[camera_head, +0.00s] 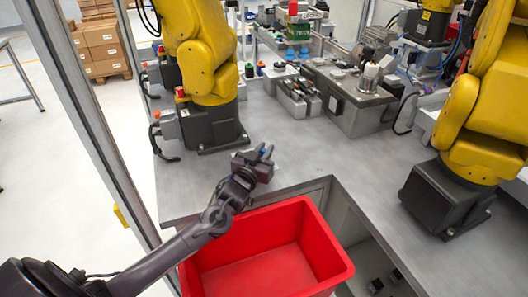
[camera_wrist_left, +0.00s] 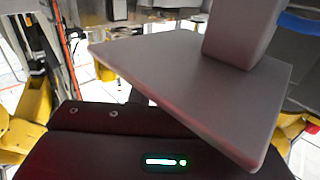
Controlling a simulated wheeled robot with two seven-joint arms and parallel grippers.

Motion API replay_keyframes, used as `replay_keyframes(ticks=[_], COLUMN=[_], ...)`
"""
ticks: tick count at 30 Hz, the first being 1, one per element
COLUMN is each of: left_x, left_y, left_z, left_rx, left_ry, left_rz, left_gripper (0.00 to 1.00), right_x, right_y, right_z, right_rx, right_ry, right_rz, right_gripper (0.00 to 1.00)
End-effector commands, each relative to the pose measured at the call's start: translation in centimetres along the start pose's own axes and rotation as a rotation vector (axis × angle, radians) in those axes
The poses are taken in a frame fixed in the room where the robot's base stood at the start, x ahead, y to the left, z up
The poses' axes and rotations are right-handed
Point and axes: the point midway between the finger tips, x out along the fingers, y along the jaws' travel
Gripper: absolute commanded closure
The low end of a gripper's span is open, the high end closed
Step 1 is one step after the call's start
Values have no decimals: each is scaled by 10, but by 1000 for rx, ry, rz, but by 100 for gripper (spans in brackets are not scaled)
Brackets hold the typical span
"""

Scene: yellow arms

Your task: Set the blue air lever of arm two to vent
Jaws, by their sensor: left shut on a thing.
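My left gripper (camera_head: 264,153) is over the front edge of the grey table, just behind the red bin. A small blue piece (camera_head: 262,150) shows at its fingertips, and the gripper is shut on it. I cannot tell whether this is the blue air lever or which way it points. In the left wrist view a blue edge (camera_wrist_left: 300,23) shows at the upper right, partly behind a grey block and plate. A yellow arm (camera_head: 205,60) stands on a dark base at left, and another yellow arm (camera_head: 490,110) stands at right. My right gripper is not in view.
A red bin (camera_head: 340,268) stands at the table's front notch, below my left arm. Grey boxes with hoses (camera_head: 168,125) sit beside the left yellow arm. Metal fixtures (camera_head: 355,105) fill the back of the table (camera_head: 300,150). The table's middle is bare. A frame post (camera_head: 95,105) rises at left.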

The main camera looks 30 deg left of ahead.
Motion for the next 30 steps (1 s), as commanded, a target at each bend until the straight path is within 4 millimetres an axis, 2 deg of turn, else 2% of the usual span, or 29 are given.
replay_keyframes(ticks=[18, 30], left_x=[19, 21], left_y=[-9, -13], left_z=[1, 1], left_rx=[-5, 0], left_ry=[-1, -2], left_rz=[-396, -481], left_gripper=[100, 100], right_x=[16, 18], right_y=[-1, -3], right_z=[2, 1], right_rx=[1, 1], right_ry=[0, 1], right_rz=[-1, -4], right_gripper=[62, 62])
